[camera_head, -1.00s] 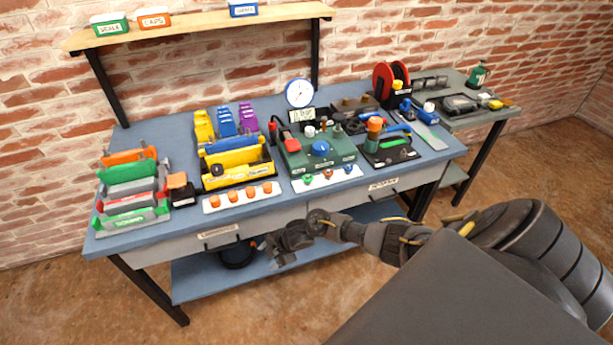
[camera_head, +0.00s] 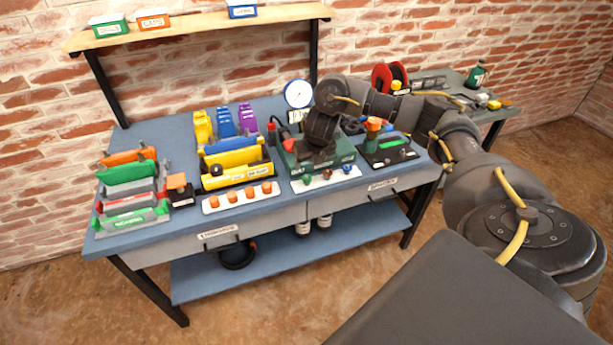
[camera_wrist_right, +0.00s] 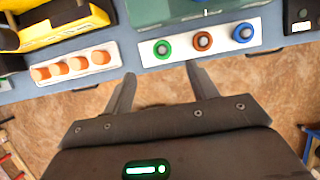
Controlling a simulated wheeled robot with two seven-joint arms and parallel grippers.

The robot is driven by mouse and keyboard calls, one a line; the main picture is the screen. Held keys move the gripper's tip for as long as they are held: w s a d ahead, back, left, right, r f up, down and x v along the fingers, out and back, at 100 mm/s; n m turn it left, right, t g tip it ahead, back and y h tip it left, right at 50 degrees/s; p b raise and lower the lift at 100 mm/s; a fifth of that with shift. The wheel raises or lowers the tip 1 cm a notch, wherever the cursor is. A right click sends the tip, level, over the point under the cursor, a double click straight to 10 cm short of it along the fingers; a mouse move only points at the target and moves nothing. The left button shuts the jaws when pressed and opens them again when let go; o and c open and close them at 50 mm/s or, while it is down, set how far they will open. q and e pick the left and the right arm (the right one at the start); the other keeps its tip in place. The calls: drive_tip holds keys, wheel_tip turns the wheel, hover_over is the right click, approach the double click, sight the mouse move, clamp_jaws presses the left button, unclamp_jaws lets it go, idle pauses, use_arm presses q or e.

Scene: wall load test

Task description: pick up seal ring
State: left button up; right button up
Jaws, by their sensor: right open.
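Three seal rings sit in a row on a white strip (camera_wrist_right: 255,51) at the bench's front edge: a green ring (camera_wrist_right: 162,48), an orange-brown ring (camera_wrist_right: 203,41) and a blue ring (camera_wrist_right: 242,32). Each lies around a pale peg. The strip also shows in the head view (camera_head: 327,179). My right gripper (camera_wrist_right: 160,70) is open and empty. In the right wrist view its fingertips lie just short of the strip, on either side of the green ring's column. In the head view the right gripper (camera_head: 317,158) hangs in front of the green box. My left gripper is not in view.
A white strip with several orange caps (camera_wrist_right: 73,66) lies to the left, below a yellow bin (camera_head: 237,170). A green box (camera_head: 341,158) stands right behind the rings. A black tray (camera_head: 386,155) is to the right. Drawers sit below the bench edge.

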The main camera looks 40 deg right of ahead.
sight(307, 176)
drive_tip(key=shift+s+b+x, duration=0.15)
drive_tip(key=shift+b+x, duration=0.1)
drive_tip(key=shift+x, duration=1.95)
drive_tip(key=shift+s+b+x, duration=0.15)
drive_tip(key=shift+b+x, duration=0.05)
drive_tip(key=shift+x, duration=2)
drive_tip(key=shift+f, duration=0.1)
drive_tip(key=c, duration=1)
